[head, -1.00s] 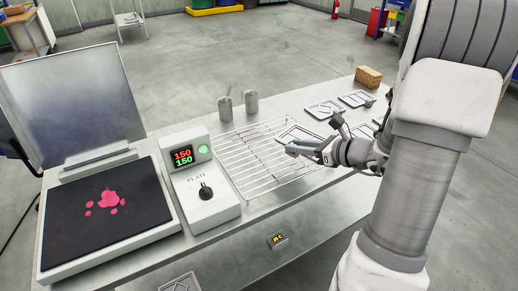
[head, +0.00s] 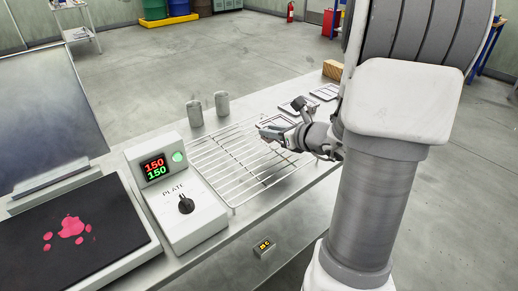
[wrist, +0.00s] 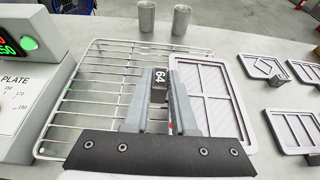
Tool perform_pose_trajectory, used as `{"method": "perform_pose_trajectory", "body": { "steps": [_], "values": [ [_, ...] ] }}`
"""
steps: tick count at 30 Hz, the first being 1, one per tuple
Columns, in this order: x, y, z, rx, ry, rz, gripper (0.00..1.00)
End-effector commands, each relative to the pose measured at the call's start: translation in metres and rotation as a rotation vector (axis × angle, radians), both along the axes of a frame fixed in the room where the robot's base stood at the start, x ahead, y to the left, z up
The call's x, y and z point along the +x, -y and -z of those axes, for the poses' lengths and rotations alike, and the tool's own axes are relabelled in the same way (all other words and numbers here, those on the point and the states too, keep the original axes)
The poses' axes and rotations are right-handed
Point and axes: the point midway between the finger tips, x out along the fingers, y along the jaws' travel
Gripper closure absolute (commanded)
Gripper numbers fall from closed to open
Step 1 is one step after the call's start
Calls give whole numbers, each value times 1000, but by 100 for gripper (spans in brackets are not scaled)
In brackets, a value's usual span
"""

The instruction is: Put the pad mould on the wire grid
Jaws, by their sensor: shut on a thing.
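A flat grey mould with a raised rim and crossed ribs (wrist: 203,85), which I take to be the pad mould, is over the right part of the wire grid (wrist: 90,75). I cannot tell whether it touches the wires. My gripper (wrist: 160,98) is shut on a small dark block marked 64 at the mould's left side, apparently its handle. In the head view the gripper (head: 268,135) is at the right side of the wire grid (head: 225,165), with the mould (head: 273,122) partly hidden.
Other moulds (wrist: 265,66) lie to the right on the bench. Two grey cylinders (head: 222,104) stand behind the grid. The plate control box (head: 175,190) is left of the grid, beside a dark plate with pink blobs (head: 75,240). The grid's left part is bare.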

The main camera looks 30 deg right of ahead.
Motion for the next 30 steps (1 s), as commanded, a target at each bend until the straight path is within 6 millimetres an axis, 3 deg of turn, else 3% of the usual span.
{"method": "perform_pose_trajectory", "body": {
  "steps": [6,10,16,29,30],
  "values": [
    [25,-17,18,1,2,-1,100],
    [28,-18,27,1,1,0,100],
    [27,-18,56,2,0,1,100],
    [27,-18,62,-1,3,-1,100],
    [27,-18,61,0,1,0,68]
  ]
}}
